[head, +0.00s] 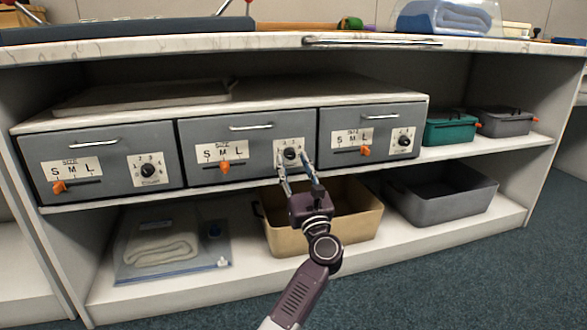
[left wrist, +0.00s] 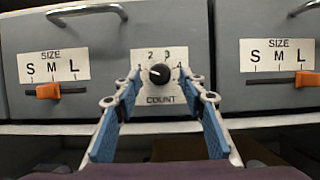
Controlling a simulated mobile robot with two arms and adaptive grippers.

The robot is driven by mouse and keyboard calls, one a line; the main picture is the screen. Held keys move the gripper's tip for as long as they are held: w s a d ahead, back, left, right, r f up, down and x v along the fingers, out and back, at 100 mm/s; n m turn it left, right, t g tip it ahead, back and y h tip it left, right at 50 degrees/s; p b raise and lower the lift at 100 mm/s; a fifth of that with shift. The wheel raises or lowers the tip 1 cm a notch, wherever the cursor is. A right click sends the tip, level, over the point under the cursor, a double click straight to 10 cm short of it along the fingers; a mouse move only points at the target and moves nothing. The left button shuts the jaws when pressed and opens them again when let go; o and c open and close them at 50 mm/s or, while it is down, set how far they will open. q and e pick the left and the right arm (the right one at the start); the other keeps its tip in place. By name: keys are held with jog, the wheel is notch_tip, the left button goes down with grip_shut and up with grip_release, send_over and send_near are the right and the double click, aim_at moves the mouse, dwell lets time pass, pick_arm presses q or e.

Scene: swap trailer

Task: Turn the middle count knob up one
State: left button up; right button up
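The middle count knob (head: 291,153) is a round black knob on the white COUNT plate of the middle grey drawer. In the left wrist view the knob (left wrist: 159,74) sits among the numbers 1 to 4, with a pale mark on its left side, roughly toward 1. My left gripper (head: 293,162) is open in front of the plate. Its two blue-padded fingers (left wrist: 160,82) reach forward on either side of the knob, with a gap visible on both sides. I cannot tell how far the tips are from the plate. My right gripper is not in view.
The left drawer (head: 110,185) and right drawer (head: 340,118) have similar knobs and orange sliders. The middle drawer's orange slider (head: 225,167) is left of the knob. Below are a tan bin (head: 350,235) and grey bin (head: 450,208). The shelf edge (head: 230,187) runs under the drawers.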

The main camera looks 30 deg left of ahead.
pick_arm(q)
jog(key=shift+w+a+r, duration=0.1)
jog(key=shift+w+a, duration=0.05)
jog(key=shift+a, duration=0.1)
grip_shut()
